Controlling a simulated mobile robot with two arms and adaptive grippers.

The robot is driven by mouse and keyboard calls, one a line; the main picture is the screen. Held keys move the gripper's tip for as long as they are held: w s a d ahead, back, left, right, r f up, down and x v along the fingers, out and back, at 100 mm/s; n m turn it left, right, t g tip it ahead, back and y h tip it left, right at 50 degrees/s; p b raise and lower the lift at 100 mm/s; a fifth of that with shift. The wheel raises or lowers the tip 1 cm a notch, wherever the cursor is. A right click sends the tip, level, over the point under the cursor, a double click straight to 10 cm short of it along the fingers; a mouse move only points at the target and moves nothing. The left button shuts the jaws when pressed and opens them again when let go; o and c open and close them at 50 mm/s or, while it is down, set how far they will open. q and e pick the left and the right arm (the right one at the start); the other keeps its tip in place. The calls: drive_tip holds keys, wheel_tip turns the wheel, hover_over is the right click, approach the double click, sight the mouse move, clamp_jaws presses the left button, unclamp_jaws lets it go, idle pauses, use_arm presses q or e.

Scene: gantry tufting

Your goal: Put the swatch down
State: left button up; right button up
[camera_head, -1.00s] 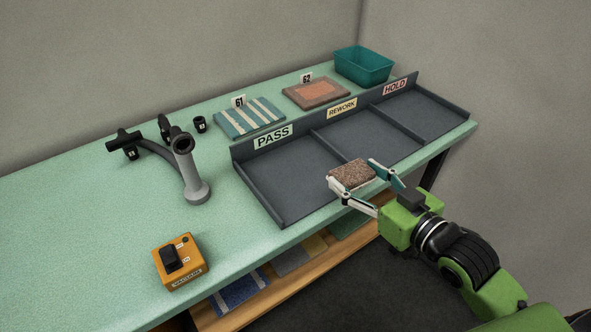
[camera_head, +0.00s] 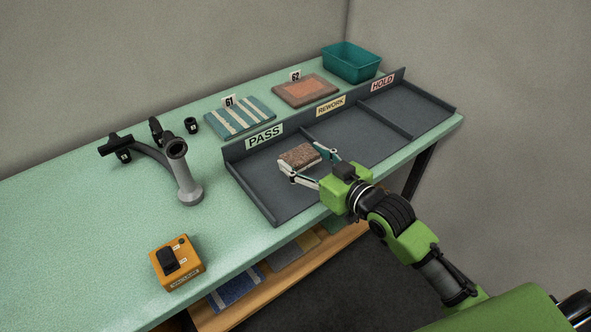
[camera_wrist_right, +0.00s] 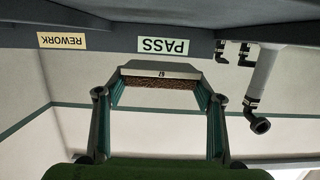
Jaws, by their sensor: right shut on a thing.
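The swatch (camera_head: 299,157) is a small brown speckled piece with a pale edge. My right gripper (camera_head: 307,165) is shut on it, one finger at each side. In the head view it appears over the PASS compartment (camera_head: 262,178), near the divider to REWORK; I cannot tell whether it touches the floor of the tray. The right wrist view shows the swatch (camera_wrist_right: 160,81) between the fingers, with a pale numbered edge facing the camera. The PASS label (camera_wrist_right: 163,46) is beyond it. My left gripper is not in view.
The grey tray's REWORK (camera_head: 362,132) and HOLD (camera_head: 422,104) compartments are empty. Swatches 61 (camera_head: 240,116) and 62 (camera_head: 306,90) lie behind, with a teal bin (camera_head: 351,62). A grey tufting tool (camera_head: 187,180) and orange vacuum box (camera_head: 177,265) are at left.

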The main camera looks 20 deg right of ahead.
sight(297, 163)
drive_tip(key=shift+w+a+f, duration=0.35)
drive_tip(key=shift+w+f, duration=0.1)
drive_tip(key=shift+f, duration=0.2)
drive_tip(key=shift+w+a+f, duration=0.3)
drive_tip(key=shift+w+f, duration=0.1)
drive_tip(key=shift+f, duration=0.2)
wheel_tip(297, 163, down, 3)
drive_tip(key=shift+w+a+f, duration=0.1)
drive_tip(key=shift+w+a, duration=0.05)
drive_tip(key=shift+f, duration=0.2)
drive_tip(key=shift+f, duration=0.15)
drive_tip(key=o, duration=0.9)
